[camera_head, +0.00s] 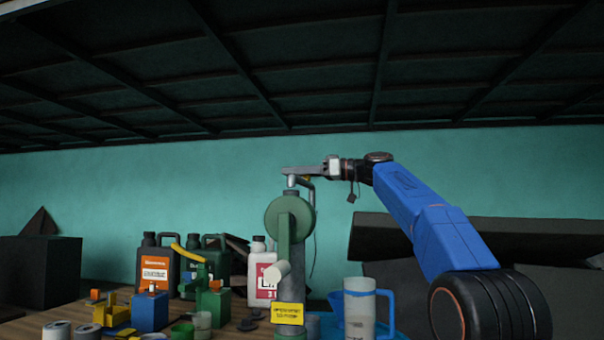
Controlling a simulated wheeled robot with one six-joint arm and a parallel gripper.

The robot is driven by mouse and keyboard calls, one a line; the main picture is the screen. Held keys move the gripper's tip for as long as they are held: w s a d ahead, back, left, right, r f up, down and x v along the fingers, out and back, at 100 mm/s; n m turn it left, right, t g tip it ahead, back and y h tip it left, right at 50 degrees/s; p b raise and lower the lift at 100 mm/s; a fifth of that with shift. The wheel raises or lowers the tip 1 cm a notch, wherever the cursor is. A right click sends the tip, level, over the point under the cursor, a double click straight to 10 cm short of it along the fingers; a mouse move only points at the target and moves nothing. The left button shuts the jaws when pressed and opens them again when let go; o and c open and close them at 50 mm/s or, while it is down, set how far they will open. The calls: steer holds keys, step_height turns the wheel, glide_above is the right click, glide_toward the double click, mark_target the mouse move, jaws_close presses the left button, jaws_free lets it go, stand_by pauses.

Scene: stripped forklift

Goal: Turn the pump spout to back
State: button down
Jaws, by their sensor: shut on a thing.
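The pump (285,228) stands upright on the bench near the middle of the view, with a round green housing, a grey column and a pale crank handle (277,272) at its front. Its grey spout (313,192) is at the top and bends down on the right side, partly behind the housing. My gripper (302,171) reaches in from the right at the top of the pump and is shut on the spout. The exact contact between jaws and spout is small and partly hidden.
Several jugs, including a black one with an orange label (156,268), stand left of the pump. A clear measuring jug with a blue handle (359,308) stands close on its right. Small blocks and cans crowd the front left. Space above the pump is clear.

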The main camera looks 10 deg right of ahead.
steer(key=shift+a+n+g, duration=0.3)
steer(key=shift+a+g, duration=0.15)
steer(key=shift+g, duration=0.05)
steer(key=c, duration=1.4)
jaws_free()
steer(key=shift+w+a, duration=0.1)
steer(key=v, duration=1.7)
steer(key=shift+d+f, duration=0.15)
steer(key=shift+d, duration=0.05)
